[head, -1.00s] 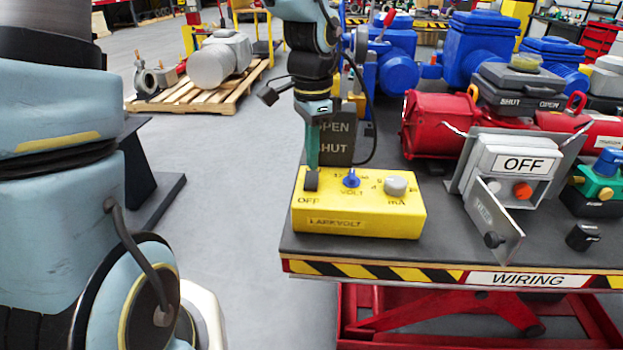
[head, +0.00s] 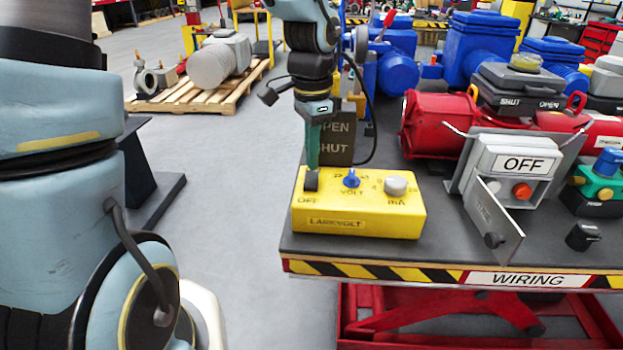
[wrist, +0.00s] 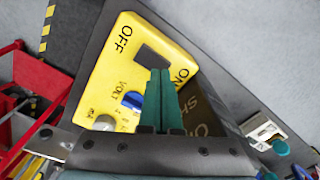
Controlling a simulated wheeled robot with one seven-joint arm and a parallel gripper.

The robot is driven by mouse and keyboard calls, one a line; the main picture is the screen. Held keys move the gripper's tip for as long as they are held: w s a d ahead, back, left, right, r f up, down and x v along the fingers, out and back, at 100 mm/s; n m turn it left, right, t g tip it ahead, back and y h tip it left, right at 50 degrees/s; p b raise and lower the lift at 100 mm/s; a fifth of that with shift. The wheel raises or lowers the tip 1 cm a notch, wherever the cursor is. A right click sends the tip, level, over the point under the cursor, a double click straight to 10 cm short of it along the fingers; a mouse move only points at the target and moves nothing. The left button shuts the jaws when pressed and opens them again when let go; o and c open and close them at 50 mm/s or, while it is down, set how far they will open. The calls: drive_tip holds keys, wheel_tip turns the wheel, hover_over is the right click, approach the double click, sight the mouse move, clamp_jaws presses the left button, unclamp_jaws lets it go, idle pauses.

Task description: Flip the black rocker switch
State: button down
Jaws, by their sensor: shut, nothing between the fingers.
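The black rocker switch (head: 311,182) is on the left end of the yellow box (head: 375,224), above its OFF label. In the wrist view the rocker switch (wrist: 152,56) lies between the OFF and ON labels on the yellow box (wrist: 98,72). My gripper (head: 312,166) is shut and empty, pointing down at the switch's far side. In the wrist view the closed green fingertips (wrist: 160,72) are at the switch's ON-side edge. I cannot tell whether they touch it.
A blue knob (head: 351,179) and a grey knob (head: 396,186) stand on the box right of the switch. A dark OPEN/SHUT sign (head: 338,142) stands close behind the fingers. A grey OFF box (head: 520,165) with an open cover is to the right. The bench front is striped.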

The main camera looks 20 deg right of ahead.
sight(312, 174)
drive_tip(key=shift+f+b, duration=0.6)
drive_tip(key=shift+f, duration=0.35)
idle(0.4)
drive_tip(key=shift+r, duration=0.15)
wheel_tip(312, 174, up, 7)
drive_tip(key=p, duration=0.7)
idle(0.3)
drive_tip(key=w+a+n+t, duration=0.1)
drive_tip(key=a+n, duration=1.5)
drive_tip(key=a, duration=0.9)
drive_tip(key=shift+a+f+t, duration=0.2)
drive_tip(key=shift+f+t, duration=0.1)
drive_tip(key=shift+f, duration=0.05)
